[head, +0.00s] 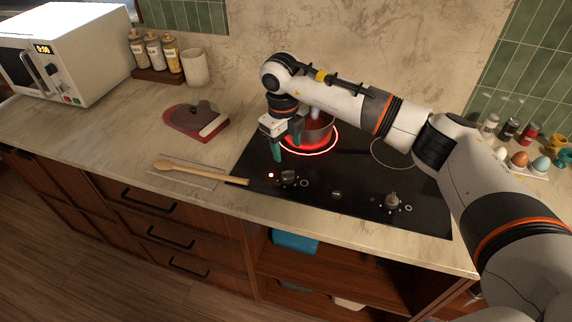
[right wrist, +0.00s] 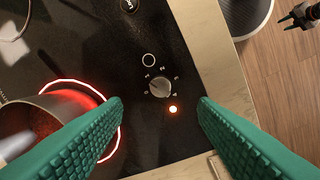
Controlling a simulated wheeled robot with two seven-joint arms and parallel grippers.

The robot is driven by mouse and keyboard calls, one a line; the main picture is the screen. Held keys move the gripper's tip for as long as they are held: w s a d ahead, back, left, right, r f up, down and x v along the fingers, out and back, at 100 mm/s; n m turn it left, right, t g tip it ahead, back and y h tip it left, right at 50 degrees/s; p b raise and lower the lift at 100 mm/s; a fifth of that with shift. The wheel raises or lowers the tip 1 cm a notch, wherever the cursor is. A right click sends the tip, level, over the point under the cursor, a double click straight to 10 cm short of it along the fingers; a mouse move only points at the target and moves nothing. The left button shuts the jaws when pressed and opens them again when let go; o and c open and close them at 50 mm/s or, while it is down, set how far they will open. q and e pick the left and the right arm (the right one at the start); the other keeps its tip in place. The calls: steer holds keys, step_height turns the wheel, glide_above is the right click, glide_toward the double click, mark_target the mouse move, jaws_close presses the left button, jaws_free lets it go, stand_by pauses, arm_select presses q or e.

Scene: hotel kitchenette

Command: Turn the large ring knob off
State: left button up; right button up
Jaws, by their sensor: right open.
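The knob (head: 288,177) sits at the front left of the black cooktop (head: 360,185), with a printed ring and a lit red dot beside it. It also shows in the right wrist view (right wrist: 160,87), its pointer marks around it. My right gripper (head: 287,152) is open and empty above the cooktop, behind and above this knob. In the right wrist view its green fingers (right wrist: 160,103) stand to either side of the knob, apart from it. The left rear burner (head: 308,152) glows red under a pot (head: 320,130).
Egg cups and jars (head: 506,130) stand at the right. The left counter is partly clear.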

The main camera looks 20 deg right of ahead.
mark_target(288, 172)
steer(key=f, duration=0.2)
steer(key=f+p, duration=0.1)
steer(key=shift+s+d+f, duration=0.1)
steer(key=shift+s+f, duration=0.05)
steer(key=shift+s, duration=0.15)
steer(key=shift+w+f, duration=0.25)
steer(key=shift+f, duration=0.8)
steer(key=f, duration=0.2)
steer(key=f+p, duration=0.1)
steer(key=f, duration=0.1)
steer(key=shift+w+d+f, duration=0.15)
steer(key=shift+w+f, duration=0.05)
steer(key=shift+f, duration=0.25)
steer(key=c, duration=0.9)
arm_select(q)
steer(key=shift+s+r, duration=1.05)
steer(key=shift+r, duration=0.1)
arm_select(e)
steer(key=shift+c, duration=0.2)
arm_select(q)
steer(key=shift+w+f, duration=0.1)
steer(key=shift+w, duration=0.05)
